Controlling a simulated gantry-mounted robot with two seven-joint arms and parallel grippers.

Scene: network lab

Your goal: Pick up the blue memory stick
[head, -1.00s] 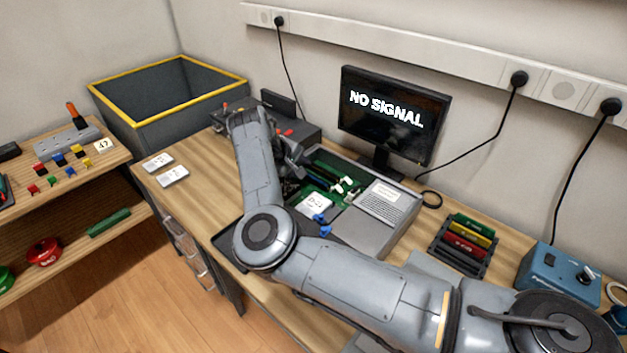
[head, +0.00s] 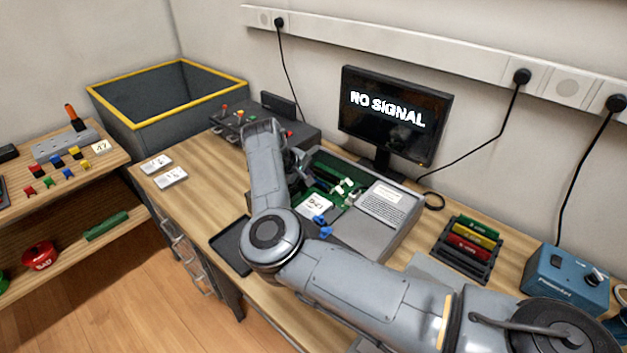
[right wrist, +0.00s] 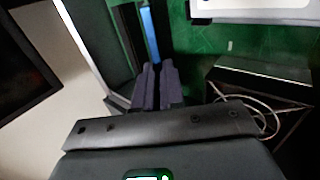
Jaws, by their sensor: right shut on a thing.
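The blue memory stick (right wrist: 150,36) shows in the right wrist view as a thin upright blue strip between dark slot bars, just beyond my fingertips. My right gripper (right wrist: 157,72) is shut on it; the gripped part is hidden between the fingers. In the head view my right gripper (head: 296,165) is over the left part of the open computer case (head: 392,232), mostly hidden by my wrist. The green board (head: 345,203) lies inside the case. I cannot tell whether the stick is seated in a slot. My left gripper is not in view.
A black monitor (head: 393,118) reading "NO SIGNAL" stands behind the case. A rack (head: 462,262) with green, yellow and red sticks and a blue box (head: 565,278) are at the right. A black tray (head: 232,247) is at the front.

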